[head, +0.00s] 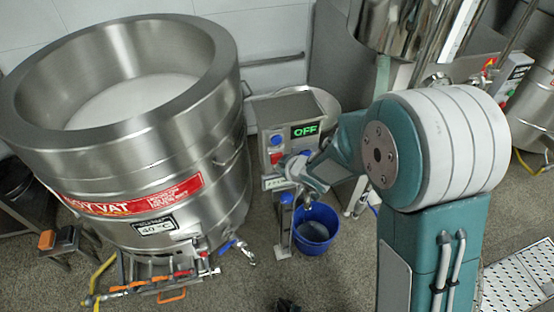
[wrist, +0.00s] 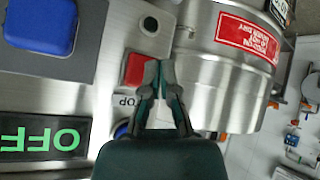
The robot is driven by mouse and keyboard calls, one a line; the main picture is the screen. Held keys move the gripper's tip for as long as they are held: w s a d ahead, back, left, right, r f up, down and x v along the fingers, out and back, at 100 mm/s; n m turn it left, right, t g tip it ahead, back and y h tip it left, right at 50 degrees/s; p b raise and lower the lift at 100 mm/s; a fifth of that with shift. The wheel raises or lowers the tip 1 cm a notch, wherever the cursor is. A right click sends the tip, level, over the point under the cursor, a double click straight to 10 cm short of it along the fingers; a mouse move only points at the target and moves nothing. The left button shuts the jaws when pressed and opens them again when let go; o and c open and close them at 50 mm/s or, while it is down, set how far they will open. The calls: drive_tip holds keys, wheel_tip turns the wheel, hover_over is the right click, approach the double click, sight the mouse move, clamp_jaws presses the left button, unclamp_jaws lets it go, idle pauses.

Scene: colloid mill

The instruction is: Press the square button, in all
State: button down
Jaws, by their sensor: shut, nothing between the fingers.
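The steel control box (head: 290,118) stands right of the vat in the head view. In the wrist view its face is upside down. A red square button (wrist: 138,70) lies there beside my gripper (wrist: 158,66), whose fingers are shut and empty. The fingertips overlap the button's right edge in the picture; I cannot tell whether they touch it. A larger blue rounded-square button (wrist: 40,25) is at the upper left. The green display (wrist: 42,140) reads OFF.
A black round knob (wrist: 150,25) sits near the red button. The large steel vat (head: 130,110) stands close left of the box, with valves at its base. A blue bucket (head: 313,232) is on the floor below. Other steel machinery stands behind at right.

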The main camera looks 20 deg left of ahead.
drive_tip(key=shift+s+d, duration=0.45)
drive_tip(key=shift+s, duration=0.25)
drive_tip(key=shift+s+d, duration=0.45)
drive_tip(key=shift+s, duration=0.3)
drive_tip(key=shift+s+d, duration=0.45)
drive_tip(key=shift+s, duration=0.25)
drive_tip(key=d+r+m+t+h, duration=0.2)
drive_tip(key=d+r+m+h, duration=0.45)
drive_tip(key=d+r, duration=0.9)
drive_tip(key=s+d+r+m+g, duration=0.1)
drive_tip(key=s+d+r+m, duration=0.2)
drive_tip(key=s, duration=0.6)
drive_tip(key=s+d+r+m+g, duration=0.1)
drive_tip(key=s+d+r+m, duration=0.2)
drive_tip(key=s+d, duration=0.4)
drive_tip(key=shift+s+d+r+m+g, duration=0.2)
drive_tip(key=shift+s+d+m+g, duration=0.15)
drive_tip(key=shift+s+m, duration=0.5)
drive_tip(key=shift+s+h, duration=0.1)
drive_tip(key=shift+h, duration=0.15)
